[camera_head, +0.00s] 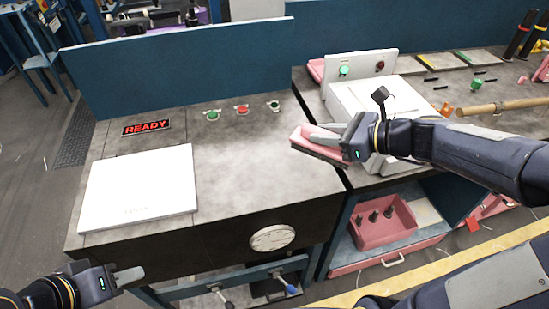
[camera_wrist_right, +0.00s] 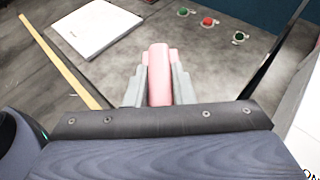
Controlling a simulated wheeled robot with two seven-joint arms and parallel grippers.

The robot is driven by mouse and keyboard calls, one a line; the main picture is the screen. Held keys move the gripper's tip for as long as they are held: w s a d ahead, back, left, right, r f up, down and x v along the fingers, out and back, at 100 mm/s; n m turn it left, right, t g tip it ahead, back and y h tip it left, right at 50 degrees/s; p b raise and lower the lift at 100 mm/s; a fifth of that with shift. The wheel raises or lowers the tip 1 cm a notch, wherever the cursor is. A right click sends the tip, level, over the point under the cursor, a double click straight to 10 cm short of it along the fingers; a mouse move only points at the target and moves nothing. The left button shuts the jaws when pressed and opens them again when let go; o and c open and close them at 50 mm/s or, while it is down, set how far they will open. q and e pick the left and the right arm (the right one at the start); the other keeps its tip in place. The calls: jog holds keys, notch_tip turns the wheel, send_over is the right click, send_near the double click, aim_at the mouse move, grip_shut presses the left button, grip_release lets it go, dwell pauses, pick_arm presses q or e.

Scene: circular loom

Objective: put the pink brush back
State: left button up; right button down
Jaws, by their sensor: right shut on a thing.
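The pink brush (camera_head: 318,150) is held in my right gripper (camera_head: 325,138), above the right end of the grey machine top. In the right wrist view the pink brush (camera_wrist_right: 158,75) stands between the two grey fingers of my right gripper (camera_wrist_right: 158,85), which press on its sides. Its underside shows as a dark edge in the head view. My left gripper (camera_head: 130,276) is low at the left, in front of the machine, away from everything. Its fingers look close together, and I cannot tell whether they are apart.
A white panel (camera_head: 138,187) lies on the machine top at left, near a READY display (camera_head: 147,127) and several buttons. A white box (camera_head: 370,105) stands right of the brush. A pink bin (camera_head: 384,228) sits on the shelf below. The machine top's middle is clear.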

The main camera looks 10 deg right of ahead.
aim_at(305, 133)
jog(key=x, duration=0.5)
jog(key=shift+w+d+f, duration=0.1)
jog(key=shift+w+f, duration=0.05)
jog(key=w+a+f, duration=0.1)
jog(key=f, duration=0.1)
jog(key=w+a+f+b, duration=0.1)
jog(key=f, duration=0.1)
jog(key=w+a+f+b, duration=0.1)
jog(key=w+f, duration=0.1)
jog(key=shift+a, duration=0.3)
jog(key=shift+w+a+f+b, duration=0.1)
jog(key=shift+f+b, duration=0.1)
jog(key=shift+f, duration=0.4)
jog(key=shift+w+a+f+b, duration=0.1)
jog(key=shift+f+b, duration=0.1)
jog(key=shift+f, duration=0.45)
jog(key=shift+d+f, duration=0.1)
jog(key=shift+f, duration=0.25)
jog(key=shift+f, duration=0.1)
jog(key=shift+f, duration=0.15)
jog(key=c, duration=1.3)
grip_release()
jog(key=shift+o, duration=0.2)
